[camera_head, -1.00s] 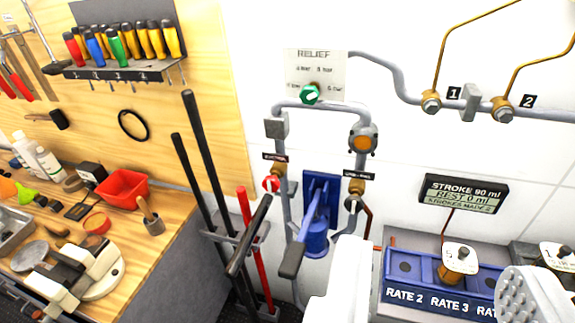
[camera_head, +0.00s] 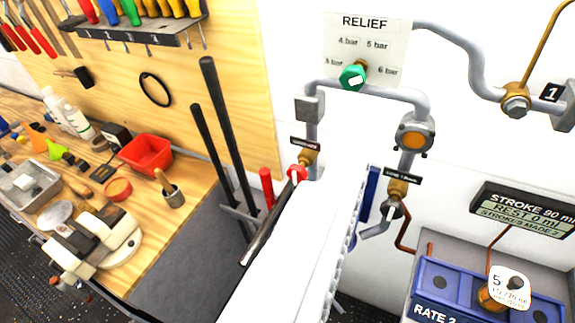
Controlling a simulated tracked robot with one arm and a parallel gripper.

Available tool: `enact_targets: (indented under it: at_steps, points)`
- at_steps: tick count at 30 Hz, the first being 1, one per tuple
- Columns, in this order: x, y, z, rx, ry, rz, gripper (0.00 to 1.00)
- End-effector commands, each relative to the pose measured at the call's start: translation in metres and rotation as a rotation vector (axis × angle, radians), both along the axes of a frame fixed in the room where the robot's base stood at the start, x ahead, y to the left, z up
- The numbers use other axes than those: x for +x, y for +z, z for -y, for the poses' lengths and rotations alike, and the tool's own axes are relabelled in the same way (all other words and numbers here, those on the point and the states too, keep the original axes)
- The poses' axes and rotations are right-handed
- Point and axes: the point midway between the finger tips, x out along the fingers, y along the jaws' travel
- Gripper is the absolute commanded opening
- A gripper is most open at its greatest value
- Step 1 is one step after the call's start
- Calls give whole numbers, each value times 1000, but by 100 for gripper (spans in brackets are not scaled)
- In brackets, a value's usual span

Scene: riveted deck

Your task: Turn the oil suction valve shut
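The oil suction valve (camera_head: 298,174) is a small red and white handle on a brass body, left of centre on the left grey pipe. A dark label above it is too small to read surely. My gripper (camera_head: 335,220) shows as one long white finger reaching up from the bottom middle. Its studded inner face points right and bears on nothing. Its tip is just right of and below the red handle, and I see no grip on it. The handle's exact angle is hard to tell.
A second valve (camera_head: 391,208) with a dark handle sits on the right pipe. A green relief knob (camera_head: 353,77) is above. Dark upright bars (camera_head: 222,130) and a red bar (camera_head: 266,187) stand left of the finger. A blue holder (camera_head: 450,290) is lower right.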

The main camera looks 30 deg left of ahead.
Motion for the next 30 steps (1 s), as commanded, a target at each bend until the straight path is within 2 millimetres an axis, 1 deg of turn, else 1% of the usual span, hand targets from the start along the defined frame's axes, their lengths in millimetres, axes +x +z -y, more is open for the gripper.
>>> enact_targets:
  at_steps: [1,2,5,6,7,9,11,12,14,15,17,18,19,20,21,23,24,26,27,30]
  points:
    - [19,-14,-13,6,26,-7,65]
    - [30,-21,-23,10,40,0,65]
    - [71,-49,-57,29,94,22,65]
    - [87,-62,-71,39,111,33,65]
    - [98,-72,-82,46,123,42,65]
    - [123,-99,-105,59,141,57,65]
    - [141,-123,-123,68,148,71,65]
    - [152,-138,-135,72,149,81,65]
    - [166,-164,-151,75,146,93,65]
    - [175,-184,-161,74,140,97,65]
    - [185,-211,-175,67,128,109,65]
    - [190,-231,-184,58,116,114,65]
    - [194,-244,-190,53,107,123,65]
    - [196,-258,-195,42,98,126,65]
    - [199,-279,-202,25,83,131,65]
    - [201,-308,-210,-4,59,141,65]
    - [201,-326,-215,-28,43,150,65]
    - [199,-348,-220,-61,19,163,65]
    - [198,-362,-222,-85,6,169,65]
    - [192,-390,-226,-139,-23,187,65]
